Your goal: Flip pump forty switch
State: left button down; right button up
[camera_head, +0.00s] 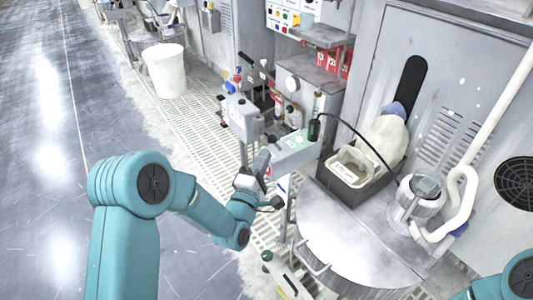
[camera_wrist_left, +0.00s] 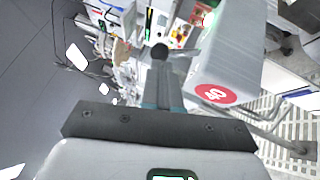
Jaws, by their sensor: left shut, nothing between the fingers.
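A grey control box (camera_wrist_left: 235,50) fills the upper right of the left wrist view and bears a round red label marked 40 (camera_wrist_left: 215,94). In the head view this seems to be the grey box (camera_head: 293,155) on a post, with a green spot on top. A black ball-ended knob (camera_wrist_left: 160,52), probably the switch, shows just beyond my fingertips; I cannot tell whether they touch it. My left gripper (camera_head: 263,160) is shut and empty, beside the left end of the box; its fingers also show in the wrist view (camera_wrist_left: 164,82). My right gripper is out of view.
A second grey control box (camera_head: 241,115) with a blue knob stands behind. A round metal platen (camera_head: 350,240), a dark bin (camera_head: 345,185) and a green-capped bottle (camera_head: 284,275) lie to the right and front. A white bucket (camera_head: 164,70) stands at the back. The left floor is clear.

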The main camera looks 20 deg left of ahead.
aim_at(275, 143)
pick_arm(q)
jog(key=shift+x, duration=1.4)
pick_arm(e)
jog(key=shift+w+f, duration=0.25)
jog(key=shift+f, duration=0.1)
pick_arm(q)
jog(key=shift+r, duration=0.1)
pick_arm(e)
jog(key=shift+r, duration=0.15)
